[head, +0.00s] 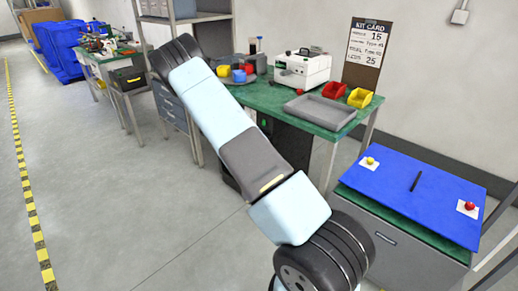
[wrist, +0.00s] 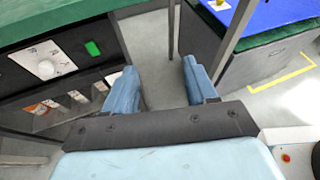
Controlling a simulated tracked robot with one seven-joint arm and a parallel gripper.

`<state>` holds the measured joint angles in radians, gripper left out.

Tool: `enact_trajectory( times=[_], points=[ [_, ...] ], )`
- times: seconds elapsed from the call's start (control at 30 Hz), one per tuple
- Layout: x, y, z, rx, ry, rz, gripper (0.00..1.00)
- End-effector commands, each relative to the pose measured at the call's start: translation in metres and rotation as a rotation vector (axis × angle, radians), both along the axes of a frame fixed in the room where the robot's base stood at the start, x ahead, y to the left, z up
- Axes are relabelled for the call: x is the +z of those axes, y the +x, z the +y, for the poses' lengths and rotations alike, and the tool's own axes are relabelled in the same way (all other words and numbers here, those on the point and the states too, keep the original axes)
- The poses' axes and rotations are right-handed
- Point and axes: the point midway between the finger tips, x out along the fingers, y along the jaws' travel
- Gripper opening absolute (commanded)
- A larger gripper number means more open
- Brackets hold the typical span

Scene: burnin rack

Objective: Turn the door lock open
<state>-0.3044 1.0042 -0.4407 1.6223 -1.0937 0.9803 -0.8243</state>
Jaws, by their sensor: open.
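My gripper (wrist: 159,68) shows in the wrist view, its two blue fingers spread apart with only grey floor between them. It is open and empty. To its left, under the green bench, is a dark cabinet front (wrist: 75,82) with a round white knob (wrist: 47,67) on a marked plate. The knob looks like the door lock, but its marks are too small to read. The left finger is near the cabinet's right edge, apart from the knob. In the head view my arm hides most of the cabinet, and the knob and gripper cannot be made out.
A green indicator (wrist: 92,47) sits right of the knob, with several labelled slots below. The green bench (head: 285,103) carries a grey tray (head: 320,112) and a white machine (head: 302,70). A blue-topped cart (head: 400,185) stands to the right. Floor on the left is clear.

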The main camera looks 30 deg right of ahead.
Motion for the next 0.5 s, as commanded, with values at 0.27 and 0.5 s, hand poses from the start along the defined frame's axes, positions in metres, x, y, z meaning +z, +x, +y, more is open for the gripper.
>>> enact_trajectory(
  times=[0.27, 0.5],
  points=[
    [-0.080, 0.032, 0.001, 0.186, -0.191, 0.227, 0.57],
    [-0.149, 0.052, 0.008, 0.346, -0.355, 0.418, 0.57]
  ],
)
